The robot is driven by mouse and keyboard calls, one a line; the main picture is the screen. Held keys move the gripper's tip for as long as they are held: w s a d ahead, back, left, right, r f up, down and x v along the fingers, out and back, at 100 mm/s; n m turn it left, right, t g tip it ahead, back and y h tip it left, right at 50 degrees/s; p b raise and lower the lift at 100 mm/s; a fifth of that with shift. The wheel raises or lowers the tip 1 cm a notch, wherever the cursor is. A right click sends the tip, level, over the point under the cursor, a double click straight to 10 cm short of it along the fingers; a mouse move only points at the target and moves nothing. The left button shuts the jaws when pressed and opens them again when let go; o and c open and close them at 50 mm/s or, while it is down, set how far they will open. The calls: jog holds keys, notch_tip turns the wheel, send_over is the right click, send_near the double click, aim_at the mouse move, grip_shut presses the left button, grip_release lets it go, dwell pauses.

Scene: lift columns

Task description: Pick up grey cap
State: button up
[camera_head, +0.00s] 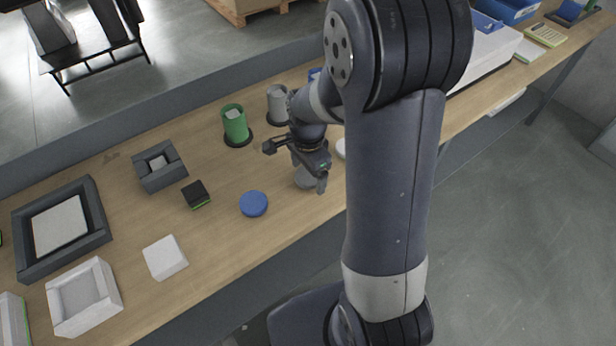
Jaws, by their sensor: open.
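The grey cap (304,179) lies on the wooden table, partly hidden behind my gripper. My gripper (297,170) is open, with its fingers over and close to the cap. One finger reaches out to the left and another points down at the cap's right side. I cannot tell whether the fingers touch the cap. My arm comes in from the right and hides the part of the table behind it.
A blue disc (254,204) lies left of the cap. A green cylinder (235,124) and a grey cylinder (278,103) stand behind. A small black block (196,194), a white block (165,258) and a dark square holder (160,167) are further left. A white round thing (341,148) shows beside my arm.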

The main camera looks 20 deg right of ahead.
jog(key=shift+c, duration=0.4)
jog(key=c, duration=1)
